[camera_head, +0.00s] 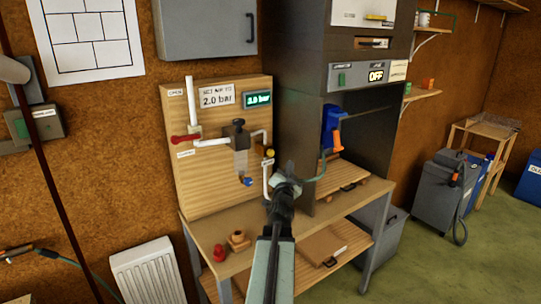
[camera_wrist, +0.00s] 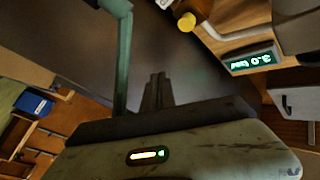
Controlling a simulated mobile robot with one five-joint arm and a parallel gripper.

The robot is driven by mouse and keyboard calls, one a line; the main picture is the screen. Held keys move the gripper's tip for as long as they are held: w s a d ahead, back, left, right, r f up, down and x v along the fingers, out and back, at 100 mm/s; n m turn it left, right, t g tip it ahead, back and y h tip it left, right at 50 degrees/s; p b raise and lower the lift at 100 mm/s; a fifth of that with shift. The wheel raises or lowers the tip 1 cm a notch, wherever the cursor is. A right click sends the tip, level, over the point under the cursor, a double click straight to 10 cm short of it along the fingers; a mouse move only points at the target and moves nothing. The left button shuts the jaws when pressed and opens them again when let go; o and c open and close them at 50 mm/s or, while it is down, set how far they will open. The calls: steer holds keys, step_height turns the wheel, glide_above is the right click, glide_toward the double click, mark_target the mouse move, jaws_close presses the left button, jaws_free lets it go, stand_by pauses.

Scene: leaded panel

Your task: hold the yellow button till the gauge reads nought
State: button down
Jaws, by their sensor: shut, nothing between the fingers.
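The yellow button (camera_head: 268,153) sits on a white pipe at the right side of the wooden panel. It also shows in the wrist view as a yellow cap (camera_wrist: 187,22), ahead and slightly right of my fingertips. The gauge (camera_head: 257,99) is a lit green display on the panel, and it appears to read 3.0 bar. It shows tilted in the wrist view (camera_wrist: 254,62). My gripper (camera_head: 289,170) is shut and empty, just right of and below the button. In the wrist view my shut fingers (camera_wrist: 157,77) appear apart from the button.
A sign (camera_head: 216,97) on the panel shows 2.0 bar. A red-handled valve (camera_head: 186,139) and a clear filter bowl (camera_head: 241,160) are left of the button. A dark cabinet (camera_head: 290,75) stands close on the right. A wooden bench (camera_head: 215,225) lies below.

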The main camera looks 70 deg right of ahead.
mark_target(271, 153)
steer(key=w+d, duration=0.4)
steer(key=w, duration=0.3)
steer(key=shift+w+d, duration=0.15)
steer(key=shift+d, duration=0.2)
stand_by(1.8)
steer(key=shift+w+d, duration=0.25)
steer(key=shift+w, duration=0.1)
steer(key=shift+w+d, duration=0.25)
steer(key=shift+w, duration=0.25)
stand_by(3.5)
steer(key=shift+s+a, duration=0.5)
steer(key=shift+s, duration=0.35)
